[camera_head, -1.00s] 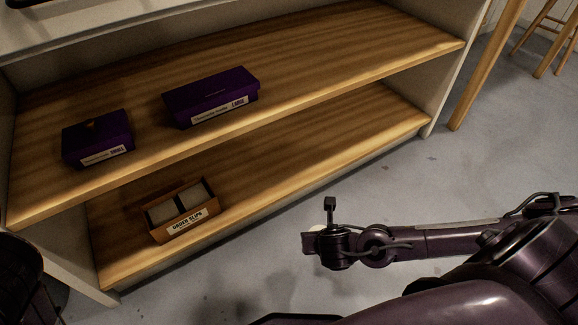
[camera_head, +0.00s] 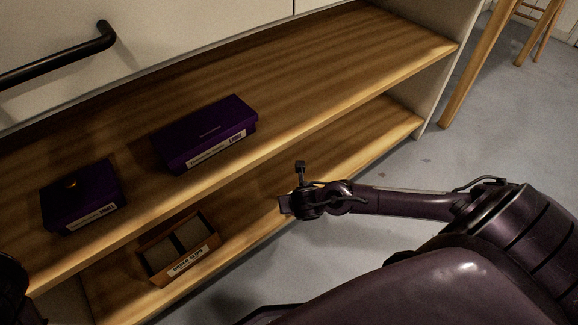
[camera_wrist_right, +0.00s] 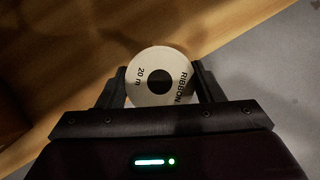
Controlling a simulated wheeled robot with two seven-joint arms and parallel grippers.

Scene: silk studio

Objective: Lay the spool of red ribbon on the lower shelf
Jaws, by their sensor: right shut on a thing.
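My right gripper (camera_head: 285,206) is at the front of the shelf unit, near the lower shelf's front edge in the head view. In the right wrist view my right gripper (camera_wrist_right: 160,90) is shut on the ribbon spool (camera_wrist_right: 143,92). The spool's pale round face reads "RIBBON 20 m" around a dark hole; no red ribbon shows. In the head view the spool is hidden at the gripper. The lower shelf (camera_head: 370,139) is a wooden board below the upper shelf (camera_head: 330,60).
An open box (camera_head: 181,266) labelled "ORDER SLIPS" stands on the lower shelf at left. Two purple boxes, one small (camera_head: 82,196) and one large (camera_head: 206,132), sit on the upper shelf. The lower shelf looks bare right of the open box. A wooden leg (camera_head: 478,65) stands at right.

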